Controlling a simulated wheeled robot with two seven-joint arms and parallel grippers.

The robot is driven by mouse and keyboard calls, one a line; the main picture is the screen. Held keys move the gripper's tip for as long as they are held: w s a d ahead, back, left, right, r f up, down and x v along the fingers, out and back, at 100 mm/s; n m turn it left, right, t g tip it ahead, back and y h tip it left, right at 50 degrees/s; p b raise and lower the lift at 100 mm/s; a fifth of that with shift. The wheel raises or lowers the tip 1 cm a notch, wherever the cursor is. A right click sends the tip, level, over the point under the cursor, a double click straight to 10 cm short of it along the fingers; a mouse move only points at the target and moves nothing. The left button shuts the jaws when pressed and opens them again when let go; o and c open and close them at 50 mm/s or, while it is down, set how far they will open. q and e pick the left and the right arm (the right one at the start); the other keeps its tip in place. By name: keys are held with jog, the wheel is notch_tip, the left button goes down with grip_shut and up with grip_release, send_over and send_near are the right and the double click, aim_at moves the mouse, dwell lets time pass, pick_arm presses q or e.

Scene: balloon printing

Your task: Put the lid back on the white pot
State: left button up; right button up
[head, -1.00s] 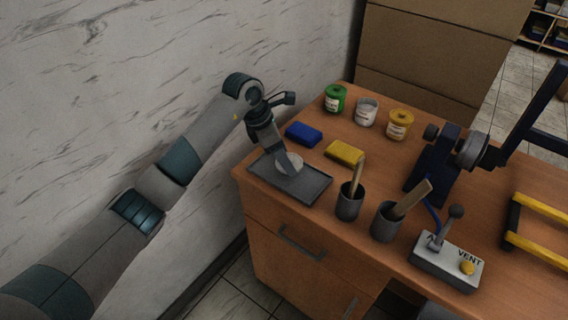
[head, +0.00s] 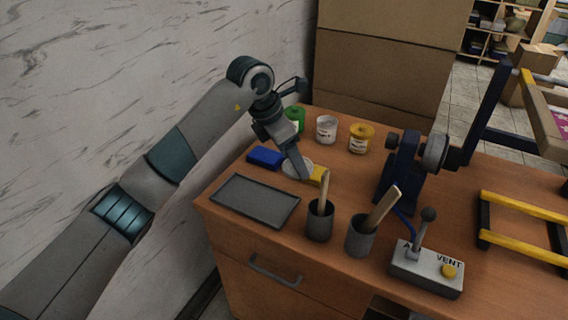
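The white pot (head: 326,130) stands open-looking at the back of the desk, between the green pot (head: 294,121) and the yellow pot (head: 361,138). My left gripper (head: 303,172) points down in front of the pots, shut on a pale round lid (head: 292,163). The lid is held above the desk, over the area of the blue block and the yellow block, and hides part of the yellow block. The gripper covers part of the lid. My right gripper is not in view.
A grey tray (head: 256,201) lies empty at the front left. The blue block (head: 265,158) and yellow block (head: 319,174) lie behind it. Two dark cups (head: 320,222) hold wooden-handled tools. A dark press (head: 402,170) and a VENT box (head: 428,268) stand to the right.

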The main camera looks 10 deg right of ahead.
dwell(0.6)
pick_arm(q)
jog(key=shift+a+m, duration=0.4)
jog(key=shift+a, duration=0.15)
jog(key=s+a+m+g+y, duration=0.1)
jog(key=s+a+m, duration=0.4)
jog(key=a, duration=0.5)
jog(key=s+a+m+g+y, duration=0.1)
jog(key=s+a+m+g, duration=0.2)
jog(key=s+a+m, duration=0.2)
jog(key=s+a+m+g+y, duration=0.1)
jog(key=s+a+m+y, duration=0.1)
jog(key=s+a+m, duration=0.4)
jog(key=a+m, duration=0.4)
jog(key=a, duration=0.4)
jog(key=shift+a+f+m+g, duration=0.3)
jog(key=shift+f+g, duration=0.05)
jog(key=shift+g, duration=0.05)
